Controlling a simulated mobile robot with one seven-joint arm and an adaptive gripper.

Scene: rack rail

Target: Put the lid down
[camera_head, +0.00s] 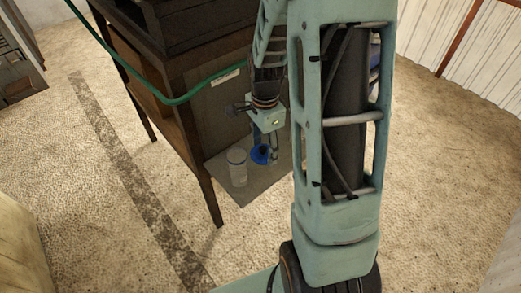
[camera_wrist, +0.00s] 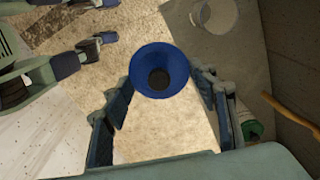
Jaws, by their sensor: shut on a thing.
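A blue round lid (camera_wrist: 160,58) with a dark centre sits between the fingers of my gripper (camera_wrist: 161,82) in the wrist view. My gripper is shut on it. In the head view the blue lid (camera_head: 259,154) shows beside my gripper (camera_head: 271,157), over the low board of the dark wooden stand. A pale translucent jar (camera_head: 237,168) stands upright on that board, just left of the lid. The jar (camera_wrist: 215,13) also shows at the top right of the wrist view, apart from the lid. I cannot tell whether the lid touches the board.
The stand's wooden leg (camera_head: 206,190) rises close to the left of the jar. A green hose (camera_head: 180,99) hangs across the stand above. The stony floor (camera_head: 440,150) is open to the right.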

